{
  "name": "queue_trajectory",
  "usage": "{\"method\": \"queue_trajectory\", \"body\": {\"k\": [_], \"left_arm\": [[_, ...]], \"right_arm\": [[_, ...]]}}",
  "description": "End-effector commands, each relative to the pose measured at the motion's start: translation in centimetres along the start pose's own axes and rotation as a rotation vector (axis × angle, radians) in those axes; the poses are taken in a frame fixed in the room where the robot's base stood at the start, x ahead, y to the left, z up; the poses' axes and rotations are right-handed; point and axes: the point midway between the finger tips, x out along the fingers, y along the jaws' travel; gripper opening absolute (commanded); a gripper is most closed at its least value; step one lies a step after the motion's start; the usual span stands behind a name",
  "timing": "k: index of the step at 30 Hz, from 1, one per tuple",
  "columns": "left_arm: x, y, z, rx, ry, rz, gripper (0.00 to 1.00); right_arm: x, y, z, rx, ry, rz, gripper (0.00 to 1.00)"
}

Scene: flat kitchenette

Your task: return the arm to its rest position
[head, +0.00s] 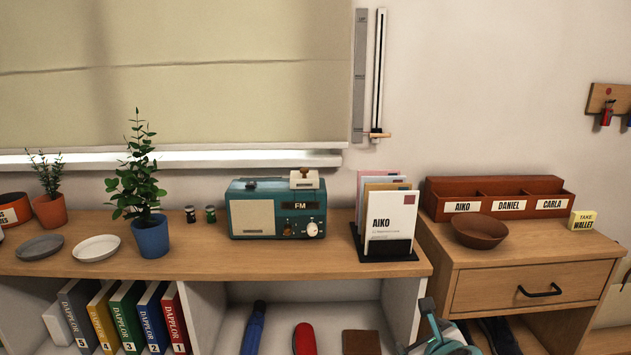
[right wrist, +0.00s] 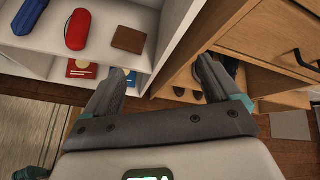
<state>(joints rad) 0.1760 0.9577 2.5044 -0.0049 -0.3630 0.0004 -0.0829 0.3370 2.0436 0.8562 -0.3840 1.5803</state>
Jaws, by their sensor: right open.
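My right gripper (head: 440,335) shows at the bottom edge of the head view, in front of the gap between the shelf unit and the drawer cabinet. Only its teal and grey upper part is in that picture. In the right wrist view the right gripper (right wrist: 163,78) has its two grey fingers spread wide apart, with nothing between them. It points at the low shelves and the wooden floor. My left gripper is in neither view.
The wooden shelf top (head: 330,266) holds a teal radio (head: 275,210), a letter stand (head: 388,250) and plants. A bowl (head: 480,231) stands on the drawer cabinet (head: 525,285). A red case (right wrist: 78,30) and brown wallet (right wrist: 128,39) lie on the shelf near my right gripper.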

Motion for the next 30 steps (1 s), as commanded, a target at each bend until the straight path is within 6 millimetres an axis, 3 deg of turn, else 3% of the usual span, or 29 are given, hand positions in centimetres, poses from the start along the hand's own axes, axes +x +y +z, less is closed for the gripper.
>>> {"method": "queue_trajectory", "body": {"k": [1,3,7,10,12,15,18,21,26,27,30], "left_arm": [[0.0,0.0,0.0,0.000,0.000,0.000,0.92],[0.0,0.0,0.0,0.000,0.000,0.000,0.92],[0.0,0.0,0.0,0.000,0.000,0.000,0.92],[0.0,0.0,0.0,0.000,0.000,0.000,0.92],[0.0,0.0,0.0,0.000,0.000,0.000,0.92],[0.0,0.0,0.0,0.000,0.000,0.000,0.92],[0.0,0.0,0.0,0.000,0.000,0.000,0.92],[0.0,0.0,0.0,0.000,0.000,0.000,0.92],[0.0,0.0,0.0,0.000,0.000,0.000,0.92],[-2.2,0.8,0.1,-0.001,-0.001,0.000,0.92],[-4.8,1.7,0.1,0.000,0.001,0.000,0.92]], "right_arm": [[1.7,2.2,-3.9,-0.079,0.074,0.050,0.90],[3.2,5.1,-8.9,-0.215,0.154,0.129,0.90],[3.9,11.2,-18.1,-0.512,0.255,0.333,0.90],[2.6,16.2,-24.8,-0.771,0.269,0.539,0.90],[0.7,19.6,-28.7,-0.964,0.229,0.700,0.90],[-2.8,24.0,-32.8,-1.249,0.085,0.919,0.90],[-5.9,26.9,-34.4,-1.535,-0.141,1.067,0.90],[-7.4,27.9,-34.4,-1.773,-0.354,1.108,0.90],[-7.7,28.2,-34.2,-2.072,-0.605,1.090,0.90],[-9.0,27.2,-32.5,-2.076,-0.606,1.089,0.90],[-10.5,26.1,-30.4,-2.071,-0.602,1.089,0.90]]}}
